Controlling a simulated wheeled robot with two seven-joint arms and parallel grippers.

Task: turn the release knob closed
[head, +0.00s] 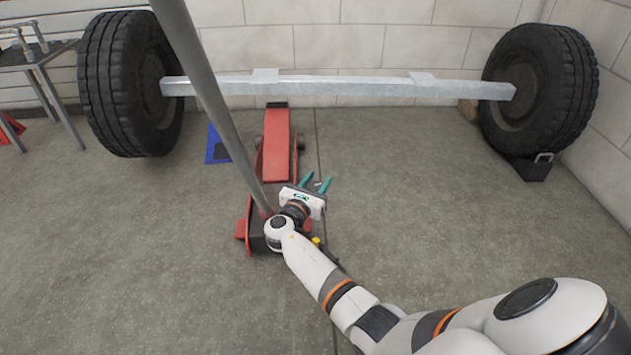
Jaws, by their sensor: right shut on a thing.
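A red floor jack (276,146) lies on the floor, its long saddle arm pointing toward the axle. A long grey handle pole (213,95) rises from the jack's near end and leans up to the left. My right gripper (316,184) is beside the jack on its right, teal fingers pointing away from me. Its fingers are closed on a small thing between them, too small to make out. A yellow knob (316,241) shows low by the jack's near end, partly behind my right arm. I cannot tell whether it is the release knob. My left gripper is out of view.
A grey axle beam (340,86) spans the back between a left tyre (98,85) and a right tyre (565,85). A black chock (531,168) sits under the right tyre. A blue object (217,147) lies left of the jack.

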